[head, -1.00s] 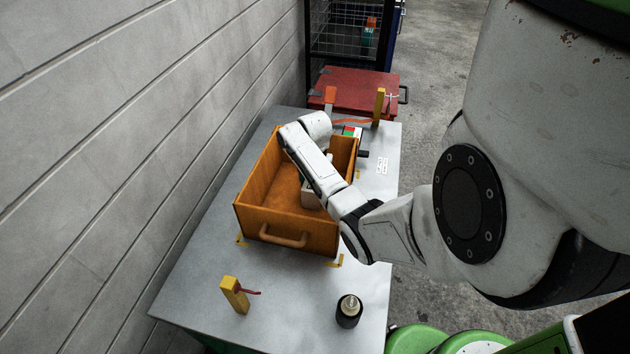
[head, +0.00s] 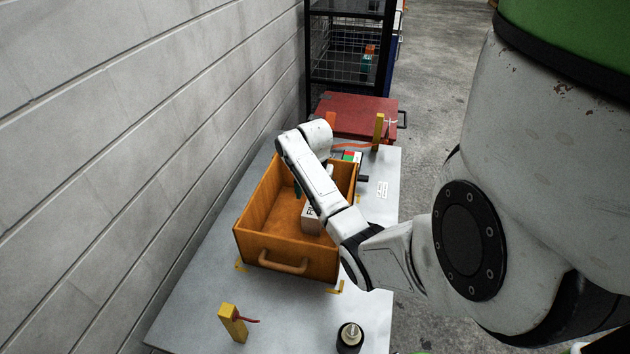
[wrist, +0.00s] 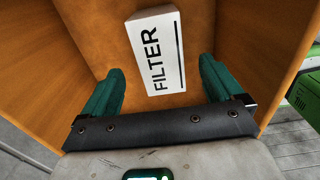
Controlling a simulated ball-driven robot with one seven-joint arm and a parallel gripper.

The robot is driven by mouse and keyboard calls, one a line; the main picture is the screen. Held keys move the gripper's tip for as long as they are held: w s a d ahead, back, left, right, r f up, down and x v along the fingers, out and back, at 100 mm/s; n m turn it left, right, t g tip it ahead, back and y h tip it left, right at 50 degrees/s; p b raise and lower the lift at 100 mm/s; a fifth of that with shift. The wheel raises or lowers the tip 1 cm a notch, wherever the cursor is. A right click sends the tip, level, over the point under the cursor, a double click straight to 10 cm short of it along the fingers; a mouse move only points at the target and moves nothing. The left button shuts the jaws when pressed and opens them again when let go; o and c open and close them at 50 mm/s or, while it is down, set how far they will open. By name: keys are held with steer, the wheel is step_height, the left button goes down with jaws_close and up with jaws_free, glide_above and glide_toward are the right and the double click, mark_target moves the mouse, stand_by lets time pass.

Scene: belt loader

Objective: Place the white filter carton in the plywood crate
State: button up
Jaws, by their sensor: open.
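The white filter carton (wrist: 158,55), marked FILTER in black, lies on the floor of the plywood crate. In the head view the carton (head: 311,218) shows in part beside my forearm, which hides some of it. The plywood crate (head: 262,245) is an open orange-brown box with a front handle, standing on the grey table. My gripper (wrist: 155,88) is open, with its two green fingers apart on either side of the carton's near end and not touching it. In the head view only a green finger (head: 297,189) shows past my arm, inside the crate.
A yellow post (head: 232,322) with a red strap and a black knob (head: 350,335) stand on the table (head: 190,300) in front of the crate. A red case (head: 355,115) and another yellow post (head: 379,130) are behind. A wall runs along the left.

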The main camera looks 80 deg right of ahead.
step_height(320, 180, up, 7)
steer(key=shift+f, duration=0.2)
stand_by(0.4)
